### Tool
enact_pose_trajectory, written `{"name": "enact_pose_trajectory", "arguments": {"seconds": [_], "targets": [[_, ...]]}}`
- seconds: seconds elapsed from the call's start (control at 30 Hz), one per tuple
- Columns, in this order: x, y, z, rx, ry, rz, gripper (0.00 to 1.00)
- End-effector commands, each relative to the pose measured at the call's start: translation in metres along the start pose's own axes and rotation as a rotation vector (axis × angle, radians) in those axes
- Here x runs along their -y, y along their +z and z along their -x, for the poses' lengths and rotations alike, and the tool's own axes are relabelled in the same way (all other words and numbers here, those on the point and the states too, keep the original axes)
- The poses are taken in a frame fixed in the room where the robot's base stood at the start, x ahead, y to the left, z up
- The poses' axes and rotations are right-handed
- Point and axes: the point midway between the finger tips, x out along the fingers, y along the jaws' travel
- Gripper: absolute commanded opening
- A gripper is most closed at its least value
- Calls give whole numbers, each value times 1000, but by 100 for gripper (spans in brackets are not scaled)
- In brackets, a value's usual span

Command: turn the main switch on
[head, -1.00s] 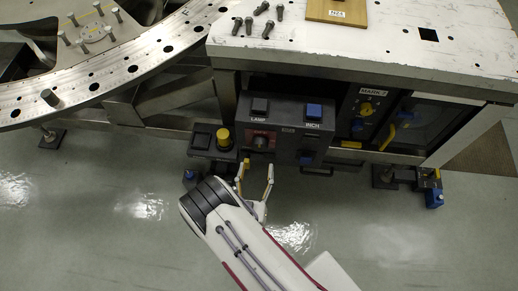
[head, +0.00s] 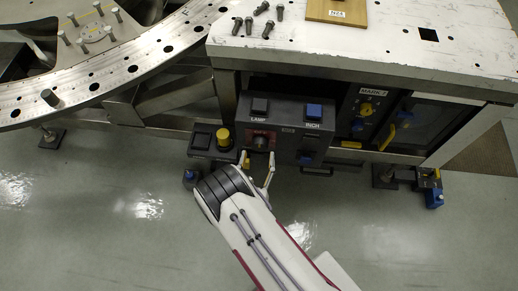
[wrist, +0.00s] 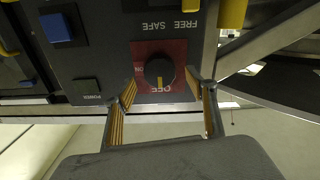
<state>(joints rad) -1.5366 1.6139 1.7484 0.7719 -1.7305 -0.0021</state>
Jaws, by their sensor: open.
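The main switch (wrist: 158,71) is a round black knob on a red plate, on the front of a dark control box. In the wrist view its yellow mark points down at the OFF label, and the ON label is at its left. The switch also shows in the head view (head: 261,143), above my gripper. My gripper (head: 258,162) is open and empty. In the wrist view its fingertips (wrist: 163,92) stand apart, on either side of the knob's lower part. I cannot tell whether they touch the plate.
The box (head: 290,120) also carries a LAMP button (head: 260,105) and a blue INCH button (head: 313,111). A yellow-topped part (head: 224,138) stands just left of the switch. The worktop (head: 360,45) overhangs above. Floor below is open.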

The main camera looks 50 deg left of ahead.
Motion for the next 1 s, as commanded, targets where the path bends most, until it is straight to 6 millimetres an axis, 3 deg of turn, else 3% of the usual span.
{"name": "enact_pose_trajectory", "arguments": {"seconds": [0.3,0.73,0.87,0.9,1.0], "targets": [[-1,0,-31,1,1,0,56],[0,0,-37,0,0,1,56],[0,0,-37,0,0,1,23],[0,0,-37,0,0,1,18],[0,0,-36,0,-1,1,18]]}}
